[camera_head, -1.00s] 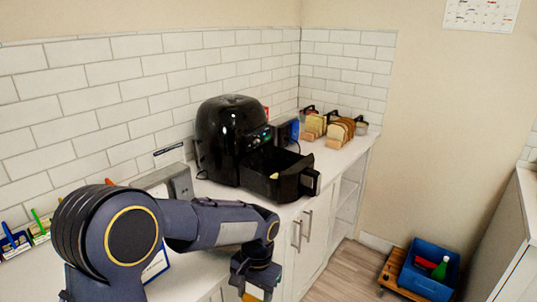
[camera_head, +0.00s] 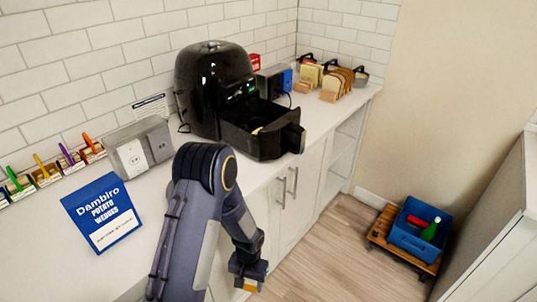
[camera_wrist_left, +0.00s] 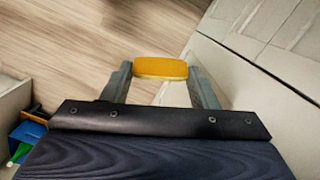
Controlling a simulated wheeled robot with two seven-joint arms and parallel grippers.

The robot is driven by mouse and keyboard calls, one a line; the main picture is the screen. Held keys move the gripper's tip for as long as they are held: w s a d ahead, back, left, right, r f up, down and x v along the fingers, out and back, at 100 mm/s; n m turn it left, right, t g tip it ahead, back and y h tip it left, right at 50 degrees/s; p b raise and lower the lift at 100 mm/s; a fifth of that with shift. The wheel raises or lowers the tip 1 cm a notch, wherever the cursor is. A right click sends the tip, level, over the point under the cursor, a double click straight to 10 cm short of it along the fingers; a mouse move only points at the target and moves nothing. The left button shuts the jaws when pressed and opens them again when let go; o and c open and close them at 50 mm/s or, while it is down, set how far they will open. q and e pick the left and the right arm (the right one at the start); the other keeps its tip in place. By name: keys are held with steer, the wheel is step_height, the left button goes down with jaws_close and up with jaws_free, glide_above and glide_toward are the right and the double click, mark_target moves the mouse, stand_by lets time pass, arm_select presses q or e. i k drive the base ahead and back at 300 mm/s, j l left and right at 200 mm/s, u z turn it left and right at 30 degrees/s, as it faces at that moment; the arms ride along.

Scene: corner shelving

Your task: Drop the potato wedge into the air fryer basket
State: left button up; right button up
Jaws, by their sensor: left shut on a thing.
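The black air fryer (camera_head: 215,85) stands on the white counter with its basket (camera_head: 282,142) pulled out, open at the top. A small pale yellow piece (camera_head: 257,131) shows inside the basket. My left gripper (camera_head: 249,276) hangs low in front of the counter, below the basket and a little to its left in the head view. It is shut on an orange-yellow potato wedge (camera_wrist_left: 160,68), held across the fingertips in the left wrist view, over the floor beside the cabinet fronts. Only a bit of this wedge shows in the head view. My right gripper is not in view.
A blue crate (camera_head: 412,236) sits on a wooden dolly on the floor. Cabinet handles (camera_head: 292,181) stick out below the basket.

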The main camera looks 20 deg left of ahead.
mark_target(253, 125)
steer(key=i+l+u, duration=0.25)
steer(key=i+l, duration=0.25)
steer(key=l, duration=0.15)
steer(key=i+l+u, duration=0.25)
steer(key=i+l, duration=0.15)
steer(key=l, duration=0.3)
steer(key=i+l+u, duration=0.15)
steer(key=l, duration=0.25)
steer(key=i, duration=0.05)
